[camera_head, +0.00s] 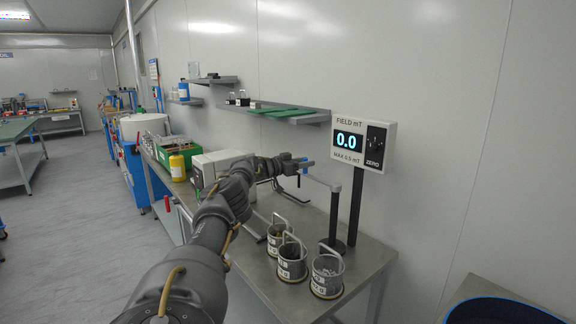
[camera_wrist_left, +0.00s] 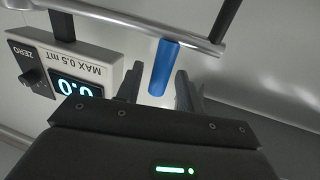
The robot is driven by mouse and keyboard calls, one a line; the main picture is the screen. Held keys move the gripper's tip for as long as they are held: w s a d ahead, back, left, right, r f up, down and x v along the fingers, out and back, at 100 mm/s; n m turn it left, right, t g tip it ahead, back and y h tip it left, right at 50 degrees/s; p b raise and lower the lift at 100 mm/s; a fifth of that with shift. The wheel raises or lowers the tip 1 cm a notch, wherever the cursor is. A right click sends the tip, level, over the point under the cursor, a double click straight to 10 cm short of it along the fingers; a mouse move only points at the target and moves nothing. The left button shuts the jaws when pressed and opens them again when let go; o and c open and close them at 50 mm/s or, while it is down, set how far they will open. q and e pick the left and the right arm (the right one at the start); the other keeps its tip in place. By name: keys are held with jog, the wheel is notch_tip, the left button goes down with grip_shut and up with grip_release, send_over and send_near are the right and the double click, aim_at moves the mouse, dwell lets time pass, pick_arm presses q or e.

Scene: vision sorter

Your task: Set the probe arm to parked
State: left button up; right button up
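The probe arm is a silver rod (camera_head: 321,181) reaching out from a black post (camera_head: 335,216) that stands on the grey bench. In the left wrist view the rod (camera_wrist_left: 130,24) crosses the top, with a blue handle (camera_wrist_left: 163,68) sticking out of it. In the head view the blue handle (camera_head: 307,163) shows at my left gripper's tip. My left gripper (camera_head: 300,164) is open. In the wrist view its two dark fingers (camera_wrist_left: 157,88) stand on either side of the handle's end, with gaps visible. My right gripper is in neither view.
A field meter (camera_head: 364,143) reading 0.0 stands on its own post behind the rod; it also shows in the wrist view (camera_wrist_left: 75,68). Several wire-handled metal cups (camera_head: 326,277) stand at the bench front. A yellow bottle (camera_head: 177,167) and a white box (camera_head: 218,163) stand farther left.

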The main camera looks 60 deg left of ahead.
pick_arm(q)
jog(key=s+b, duration=0.6)
jog(key=s, duration=0.3)
jog(key=shift+s+a+r, duration=0.25)
jog(key=shift+s+r, duration=0.05)
jog(key=shift+s, duration=0.05)
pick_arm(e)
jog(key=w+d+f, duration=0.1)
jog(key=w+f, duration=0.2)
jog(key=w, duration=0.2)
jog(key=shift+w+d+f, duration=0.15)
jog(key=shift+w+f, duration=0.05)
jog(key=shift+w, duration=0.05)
